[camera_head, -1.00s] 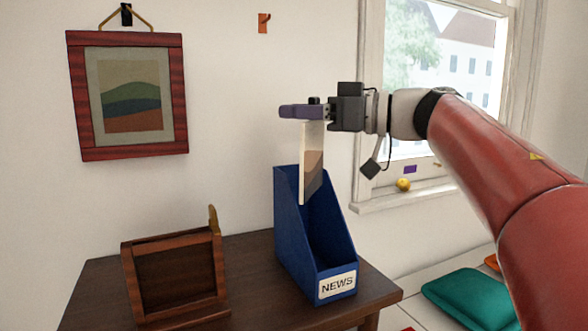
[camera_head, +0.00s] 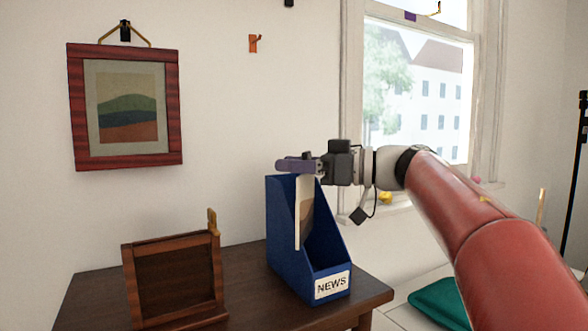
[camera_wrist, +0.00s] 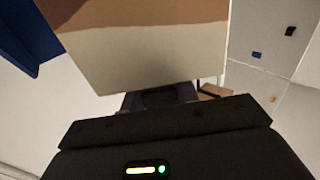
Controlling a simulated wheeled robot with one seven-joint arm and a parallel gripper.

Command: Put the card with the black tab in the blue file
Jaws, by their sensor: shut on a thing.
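My gripper (camera_head: 296,165) is shut on the upper end of a card (camera_head: 304,212), just above the blue file's back top edge. The card hangs upright, with cream and brown bands. A small dark piece shows above the fingers; I cannot tell if it is the black tab. The blue file (camera_head: 284,238) stands on the dark table with a NEWS label at its low front. The card's lower part overlaps the file's open side; how far inside it is I cannot tell. In the wrist view the card (camera_wrist: 150,55) fills the upper middle, with a blue part of the file (camera_wrist: 25,40) at the left.
A wooden stand (camera_head: 174,280) is left of the file on the dark table (camera_head: 252,315). A framed picture (camera_head: 125,107) and an orange hook (camera_head: 255,43) are on the wall. A window (camera_head: 418,95) is behind my arm. A teal cushion (camera_head: 440,304) lies at the lower right.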

